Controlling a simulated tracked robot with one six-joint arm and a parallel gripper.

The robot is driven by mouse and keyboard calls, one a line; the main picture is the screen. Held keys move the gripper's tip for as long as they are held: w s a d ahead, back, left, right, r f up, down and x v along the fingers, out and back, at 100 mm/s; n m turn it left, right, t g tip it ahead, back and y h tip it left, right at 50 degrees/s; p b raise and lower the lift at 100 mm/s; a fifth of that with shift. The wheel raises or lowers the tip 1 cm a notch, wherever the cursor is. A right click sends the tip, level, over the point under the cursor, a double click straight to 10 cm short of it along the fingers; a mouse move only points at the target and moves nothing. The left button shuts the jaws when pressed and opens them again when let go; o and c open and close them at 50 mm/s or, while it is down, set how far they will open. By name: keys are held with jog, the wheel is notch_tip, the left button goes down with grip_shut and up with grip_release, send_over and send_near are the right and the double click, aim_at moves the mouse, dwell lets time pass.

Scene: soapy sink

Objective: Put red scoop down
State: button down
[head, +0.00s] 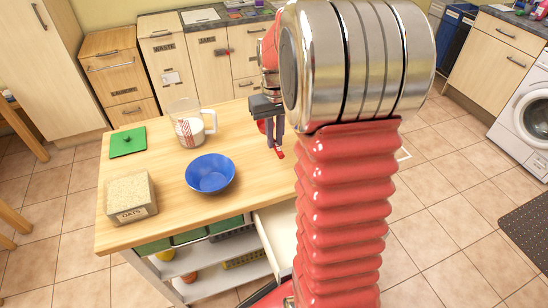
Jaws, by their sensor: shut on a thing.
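My gripper (276,136) is over the right part of the wooden worktop, pointing down. It is shut on the red scoop (279,152), of which small red parts show beside and below the fingers. The rest of the scoop is hidden by the fingers and my arm. I cannot tell whether the scoop touches the worktop.
On the worktop (165,226) stand a blue bowl (210,174), a measuring jug (190,128) with white contents, an oats box (131,197) and a green board (128,142). A drawer (277,235) is open below the front edge. Bare wood lies between bowl and gripper.

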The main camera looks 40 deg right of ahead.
aim_at(275, 142)
jog(key=shift+f, duration=2.2)
jog(key=shift+f, duration=0.1)
jog(key=shift+f, duration=1.8)
jog(key=c, duration=1.8)
grip_release()
jog(key=shift+o, duration=0.2)
notch_tip(275, 142, up, 12)
jog(key=shift+r, duration=0.1)
